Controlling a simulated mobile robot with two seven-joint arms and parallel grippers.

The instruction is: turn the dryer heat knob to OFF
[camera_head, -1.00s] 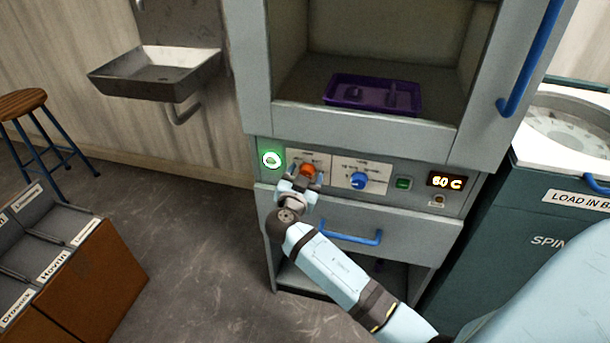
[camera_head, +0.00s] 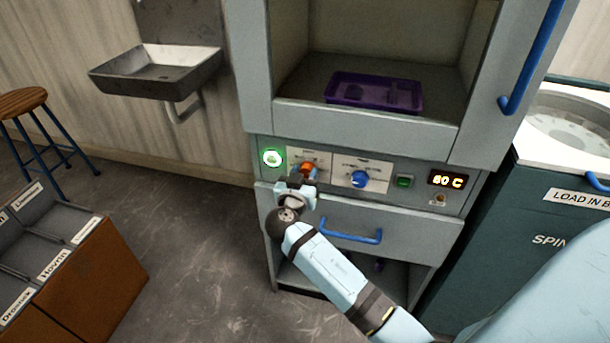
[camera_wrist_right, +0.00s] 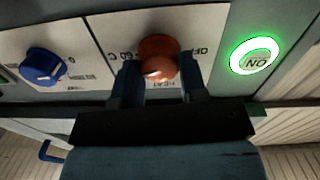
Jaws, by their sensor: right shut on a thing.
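The orange heat knob (camera_head: 307,168) is on the dryer's control panel, on the left label plate. In the right wrist view the orange knob (camera_wrist_right: 159,58) sits between my two fingers, with "60 C" printed to its left and "OFF" to its right. My right gripper (camera_head: 303,180) is shut on the knob; in the wrist view the right gripper (camera_wrist_right: 160,78) has a finger on each side of it. The knob's pointer direction is hard to tell. My left gripper is not in view.
A lit green ON button (camera_head: 272,158) is left of the knob; a blue knob (camera_head: 359,179) and a green switch (camera_head: 404,182) are to its right. A blue drawer handle (camera_head: 350,236) is below. A purple tray (camera_head: 340,101) sits in the open dryer chamber.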

